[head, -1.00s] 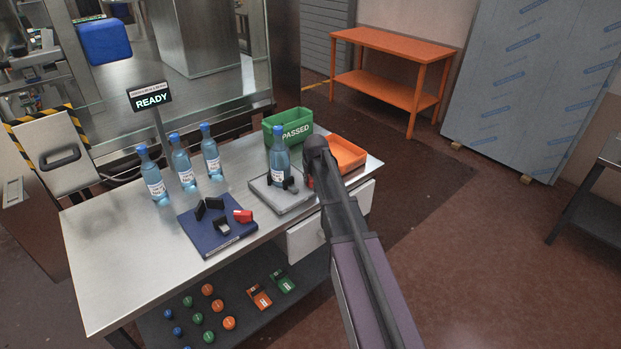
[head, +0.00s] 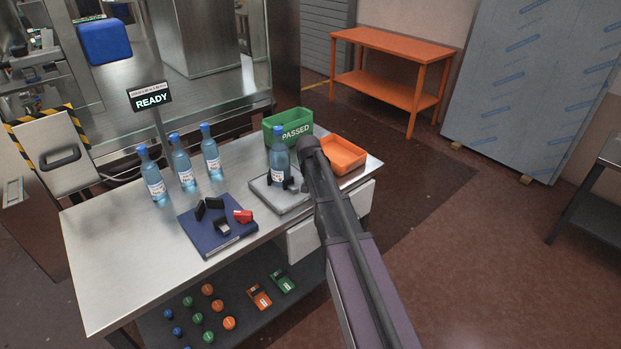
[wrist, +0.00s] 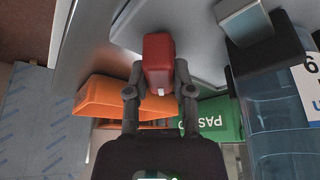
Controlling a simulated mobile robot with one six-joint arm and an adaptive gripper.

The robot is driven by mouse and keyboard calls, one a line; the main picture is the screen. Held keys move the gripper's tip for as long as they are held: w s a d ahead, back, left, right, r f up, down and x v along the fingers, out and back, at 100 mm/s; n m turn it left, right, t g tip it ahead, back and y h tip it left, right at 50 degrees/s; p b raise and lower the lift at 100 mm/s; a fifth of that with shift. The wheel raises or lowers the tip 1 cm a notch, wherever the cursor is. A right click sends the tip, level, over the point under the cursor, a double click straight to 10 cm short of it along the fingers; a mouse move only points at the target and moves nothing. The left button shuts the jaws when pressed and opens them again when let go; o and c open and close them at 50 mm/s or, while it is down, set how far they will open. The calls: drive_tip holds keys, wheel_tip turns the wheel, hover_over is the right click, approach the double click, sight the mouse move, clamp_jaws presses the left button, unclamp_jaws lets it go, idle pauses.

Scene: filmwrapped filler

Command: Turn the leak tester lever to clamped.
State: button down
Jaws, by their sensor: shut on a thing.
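The leak tester (head: 284,203) is a grey plate on the steel bench, with black jaws beside an upright blue bottle (head: 280,158). In the wrist view, my gripper (wrist: 158,78) is shut on its red lever (wrist: 158,52), with one finger on each side. The bottle also shows at the right of the wrist view (wrist: 278,112), next to a black jaw block. In the head view my arm hides the lever and my fingertips. I cannot tell whether the jaws touch the bottle.
A green PASSED bin (head: 289,127) and an orange bin (head: 343,155) stand close behind and beside my wrist. Three bottles stand at the left. A blue fixture (head: 217,236) with a red handle (head: 243,216) sits at the front. A READY sign (head: 150,98) stands behind.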

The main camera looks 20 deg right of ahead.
drive_tip(key=shift+c, duration=2.4)
unclamp_jaws()
drive_tip(key=shift+n, duration=0.7)
drive_tip(key=shift+n+y, duration=0.6)
drive_tip(key=shift+n, duration=0.4)
drive_tip(key=shift+s+r+p, duration=0.1)
drive_tip(key=shift+r+p, duration=0.25)
drive_tip(key=p+v, duration=1.2)
drive_tip(key=v, duration=0.1)
drive_tip(key=s+a+f+g+b, duration=0.1)
drive_tip(key=s+a+f+b, duration=0.1)
drive_tip(key=s, duration=0.6)
drive_tip(key=s+a+f+g+b, duration=0.1)
drive_tip(key=s+a+f+b, duration=0.1)
drive_tip(key=s+f+b, duration=0.3)
drive_tip(key=s+a+f+n+g+b, duration=0.1)
drive_tip(key=s+f+b, duration=0.3)
drive_tip(key=s, duration=0.7)
drive_tip(key=shift+s+a+f+g+y, duration=0.3)
drive_tip(key=shift+a+f+g, duration=0.3)
drive_tip(key=shift+f, duration=0.15)
